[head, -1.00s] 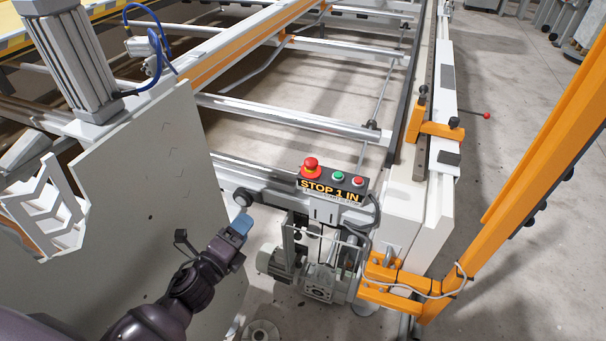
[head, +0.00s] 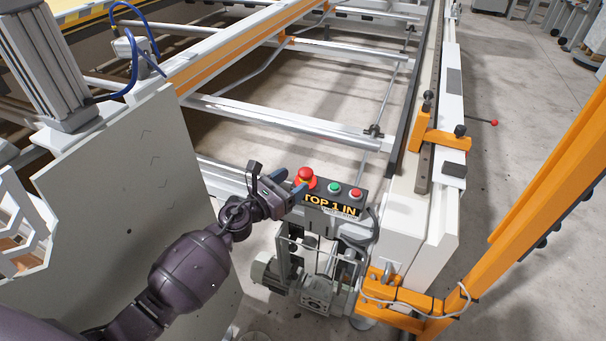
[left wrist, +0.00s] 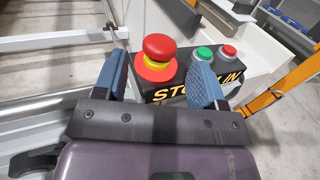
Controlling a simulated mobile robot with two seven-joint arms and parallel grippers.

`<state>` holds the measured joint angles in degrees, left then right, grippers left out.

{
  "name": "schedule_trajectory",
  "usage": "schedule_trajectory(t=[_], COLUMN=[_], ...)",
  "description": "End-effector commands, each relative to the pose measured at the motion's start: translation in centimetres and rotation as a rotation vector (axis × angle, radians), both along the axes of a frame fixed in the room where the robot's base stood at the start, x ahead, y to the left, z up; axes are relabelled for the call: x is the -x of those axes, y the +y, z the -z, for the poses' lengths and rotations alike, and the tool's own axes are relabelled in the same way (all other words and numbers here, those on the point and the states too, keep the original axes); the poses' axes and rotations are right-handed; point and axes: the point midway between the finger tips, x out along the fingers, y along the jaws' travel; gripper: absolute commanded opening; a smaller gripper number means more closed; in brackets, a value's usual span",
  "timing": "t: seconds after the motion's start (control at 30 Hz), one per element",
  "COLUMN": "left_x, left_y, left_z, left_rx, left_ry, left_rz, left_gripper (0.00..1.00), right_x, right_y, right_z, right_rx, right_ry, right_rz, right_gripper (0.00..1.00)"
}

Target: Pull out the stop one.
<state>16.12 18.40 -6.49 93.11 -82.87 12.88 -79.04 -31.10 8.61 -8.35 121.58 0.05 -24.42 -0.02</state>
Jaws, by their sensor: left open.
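The stop button is a red mushroom head (head: 306,177) with a yellow collar. It stands at the left end of a dark control box (head: 345,204) whose label reads "STOP 1 IN", partly hidden by my gripper in the head view. My left gripper (head: 283,183) is just left of the button, open and empty. In the left wrist view the red button (left wrist: 159,48) stands upright ahead, between the lines of my two blue fingertips (left wrist: 158,82). The fingers look apart from it. My right gripper is not in view.
A green button (head: 333,188) and a smaller red button (head: 355,194) sit right of the stop on the same box. A pale panel (head: 130,190) stands at left. An orange post (head: 540,190) rises at right. A motor unit (head: 315,290) hangs below the box.

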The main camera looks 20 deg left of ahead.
Motion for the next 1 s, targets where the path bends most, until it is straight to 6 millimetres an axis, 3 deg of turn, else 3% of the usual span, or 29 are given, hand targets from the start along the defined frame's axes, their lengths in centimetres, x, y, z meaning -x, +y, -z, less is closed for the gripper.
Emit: schedule_trajectory(t=[0.3,0.7,1.0], left_x=[-3.4,-4.0,-3.9], left_y=[-1.6,-1.8,-1.8], left_z=[0.1,0.1,0.1], left_rx=[0.002,0.001,0.002], left_ry=[0.002,0.002,0.002], left_rz=[-0.001,-0.001,-0.001], left_gripper=[0.64,0.64,0.20], right_x=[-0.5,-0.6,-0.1], right_y=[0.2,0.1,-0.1], right_z=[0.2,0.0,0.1], right_rx=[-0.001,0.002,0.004], right_ry=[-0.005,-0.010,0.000], right_rz=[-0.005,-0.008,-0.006], right_gripper=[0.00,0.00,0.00])
